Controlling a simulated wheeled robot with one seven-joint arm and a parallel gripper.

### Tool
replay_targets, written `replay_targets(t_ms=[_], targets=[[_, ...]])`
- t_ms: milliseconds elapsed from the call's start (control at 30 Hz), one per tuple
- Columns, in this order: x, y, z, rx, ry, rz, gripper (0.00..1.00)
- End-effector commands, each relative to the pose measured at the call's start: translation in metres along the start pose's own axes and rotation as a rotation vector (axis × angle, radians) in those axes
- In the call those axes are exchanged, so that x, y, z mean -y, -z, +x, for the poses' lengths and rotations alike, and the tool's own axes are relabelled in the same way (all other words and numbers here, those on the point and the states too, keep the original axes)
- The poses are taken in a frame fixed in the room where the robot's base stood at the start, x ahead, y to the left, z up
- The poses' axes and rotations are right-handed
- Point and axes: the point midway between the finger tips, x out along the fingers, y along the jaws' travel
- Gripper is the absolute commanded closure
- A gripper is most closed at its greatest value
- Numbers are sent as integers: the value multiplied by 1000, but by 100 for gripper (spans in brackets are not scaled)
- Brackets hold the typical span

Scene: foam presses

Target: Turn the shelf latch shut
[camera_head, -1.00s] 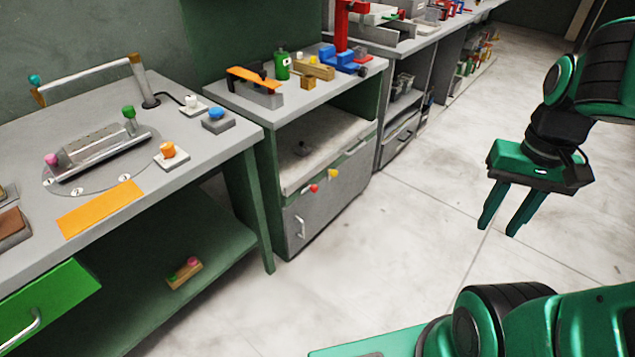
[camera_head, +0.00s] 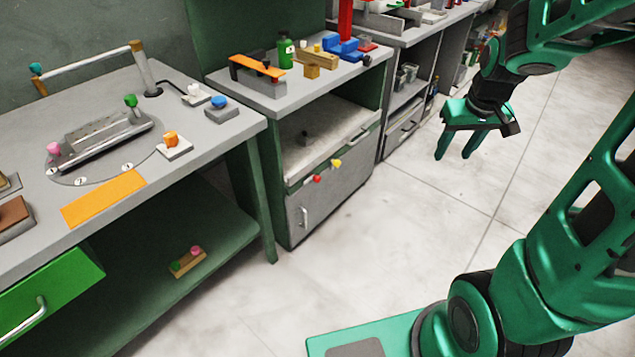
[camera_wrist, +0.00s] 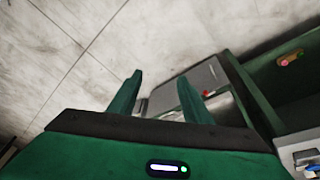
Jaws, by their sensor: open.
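My gripper (camera_head: 452,157) hangs over the floor at the right, open and empty, pointing down. It also shows in the wrist view (camera_wrist: 160,77), with its two fingers apart. No part is plainly marked as the shelf latch. The grey cabinet front (camera_head: 332,192) carries a small red knob (camera_head: 317,179) and a yellow knob (camera_head: 336,163) along its upper edge, below an open shelf space. My gripper is well to the right of them and touches nothing. A wooden block with green and pink knobs (camera_head: 187,262) lies on the left bench's lower shelf.
The left bench (camera_head: 228,135) holds a long-handled press, coloured knobs and an orange plate. A green drawer (camera_head: 50,295) juts out below it. The cabinet top (camera_head: 285,101) holds a green bottle and blocks. The floor (camera_head: 430,230) before the cabinet is clear.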

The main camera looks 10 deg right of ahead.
Motion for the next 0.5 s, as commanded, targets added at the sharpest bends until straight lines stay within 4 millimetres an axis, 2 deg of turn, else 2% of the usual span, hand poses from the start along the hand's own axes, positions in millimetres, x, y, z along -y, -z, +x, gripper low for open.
replay_targets(t_ms=[33,200,500], targets=[[3,20,16,-21,-4,-41,55],[18,87,64,-134,-17,-184,55],[59,186,155,-336,-48,-432,55]])
